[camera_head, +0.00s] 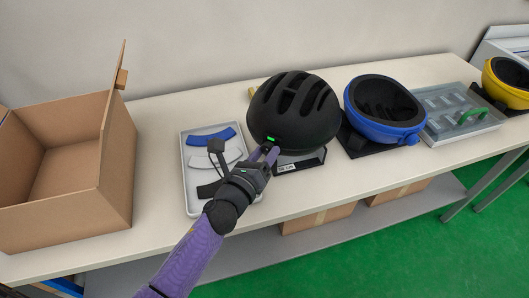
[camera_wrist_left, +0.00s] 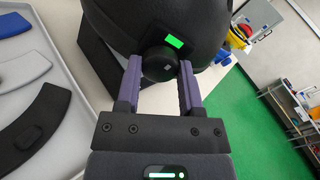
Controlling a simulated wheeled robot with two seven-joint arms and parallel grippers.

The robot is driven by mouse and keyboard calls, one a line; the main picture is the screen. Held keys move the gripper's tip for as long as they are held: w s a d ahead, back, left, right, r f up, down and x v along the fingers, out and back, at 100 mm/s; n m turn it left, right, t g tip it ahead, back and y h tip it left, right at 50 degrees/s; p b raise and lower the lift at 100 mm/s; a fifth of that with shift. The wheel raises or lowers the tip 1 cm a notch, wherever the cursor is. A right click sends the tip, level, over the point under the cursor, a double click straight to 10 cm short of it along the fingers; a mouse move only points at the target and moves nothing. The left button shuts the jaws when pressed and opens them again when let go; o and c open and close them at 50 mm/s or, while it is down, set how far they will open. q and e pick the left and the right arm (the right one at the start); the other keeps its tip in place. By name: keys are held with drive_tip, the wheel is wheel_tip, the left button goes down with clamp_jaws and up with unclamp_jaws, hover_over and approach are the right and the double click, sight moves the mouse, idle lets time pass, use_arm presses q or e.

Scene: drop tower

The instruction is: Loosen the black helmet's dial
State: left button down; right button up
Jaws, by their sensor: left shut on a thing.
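The black helmet (camera_head: 296,110) sits on a dark stand with a label, in the middle of the table. It also fills the top of the left wrist view (camera_wrist_left: 190,18). Its round black dial (camera_wrist_left: 158,65) is on the near side, just below a bright green mark (camera_wrist_left: 175,43). My left gripper (camera_head: 270,153) reaches up from below to the helmet's lower front. In the left wrist view its two purple fingers (camera_wrist_left: 160,78) are on either side of the dial and shut on it. In the head view the dial is mostly hidden by the fingers. My right gripper is in neither view.
A grey tray (camera_head: 188,198) with blue, white and black curved pads lies left of the helmet. An open cardboard box (camera_head: 112,170) stands at the left. A blue helmet (camera_head: 400,131), a green-handled case (camera_head: 490,126) and a yellow helmet (camera_head: 505,92) stand to the right.

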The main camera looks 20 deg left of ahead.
use_arm(q)
drive_tip(key=n, duration=0.4)
drive_tip(key=shift+n+p, duration=0.3)
drive_tip(key=n+p, duration=0.1)
drive_tip(key=n, duration=0.4)
drive_tip(key=n+p, duration=0.1)
drive_tip(key=n, duration=0.4)
drive_tip(key=shift+r+n, duration=0.1)
drive_tip(key=shift+n, duration=0.3)
drive_tip(key=n+p, duration=0.2)
drive_tip(key=n, duration=0.8)
drive_tip(key=shift+p, duration=0.4)
drive_tip(key=n, duration=0.3)
drive_tip(key=shift+n, duration=0.3)
drive_tip(key=n, duration=0.3)
drive_tip(key=shift+n+p, duration=0.3)
drive_tip(key=shift+n, duration=1.8)
